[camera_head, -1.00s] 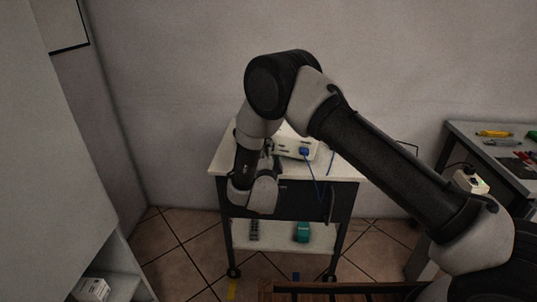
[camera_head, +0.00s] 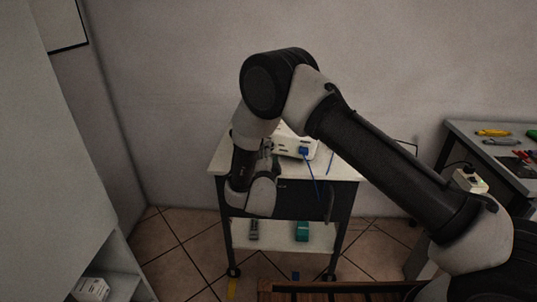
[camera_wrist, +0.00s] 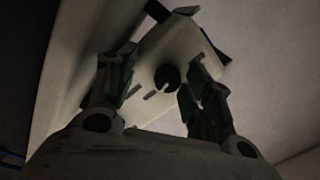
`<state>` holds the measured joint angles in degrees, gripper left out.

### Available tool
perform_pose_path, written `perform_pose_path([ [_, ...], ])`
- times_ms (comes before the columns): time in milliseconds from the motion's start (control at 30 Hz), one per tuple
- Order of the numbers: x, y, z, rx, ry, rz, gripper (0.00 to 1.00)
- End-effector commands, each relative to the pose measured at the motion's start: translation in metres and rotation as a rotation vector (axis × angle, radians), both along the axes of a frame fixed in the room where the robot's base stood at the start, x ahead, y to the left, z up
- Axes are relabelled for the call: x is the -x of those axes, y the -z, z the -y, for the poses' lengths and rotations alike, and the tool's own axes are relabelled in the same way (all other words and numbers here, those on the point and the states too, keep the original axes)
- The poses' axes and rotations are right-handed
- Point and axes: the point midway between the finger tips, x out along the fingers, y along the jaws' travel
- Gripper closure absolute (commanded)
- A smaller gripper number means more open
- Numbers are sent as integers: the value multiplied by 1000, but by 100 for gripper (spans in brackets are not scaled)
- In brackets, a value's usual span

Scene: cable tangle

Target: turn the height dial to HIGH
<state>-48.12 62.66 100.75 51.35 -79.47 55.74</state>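A round black dial (camera_wrist: 167,78) with a pale pointer line sits on the face of a white device (camera_wrist: 146,108) in the wrist view. My gripper (camera_wrist: 163,62) is open, with one finger on each side of the dial and gaps between them and it. I cannot tell how far the fingertips are from the face. The dial's markings are too dark to read. In the head view the white device (camera_head: 293,146) stands on the cart, partly behind my arm. The dial is hidden there, and only a bit of my gripper shows.
A blue plug (camera_head: 304,152) sits in the device, and its blue cable hangs over the front of the white-topped cart (camera_head: 342,172). A teal object (camera_head: 302,231) and a grey one (camera_head: 254,230) lie on the lower shelf. A workbench (camera_head: 468,142) with tools stands at right.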

Motion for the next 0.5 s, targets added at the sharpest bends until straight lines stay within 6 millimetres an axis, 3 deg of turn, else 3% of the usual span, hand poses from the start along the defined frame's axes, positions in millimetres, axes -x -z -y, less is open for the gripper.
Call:
perform_pose_path([
  [300, 70, 1, -3, 4, -4, -4, 51],
  [500, 100, 1, -4, 2, -2, -3, 51],
])
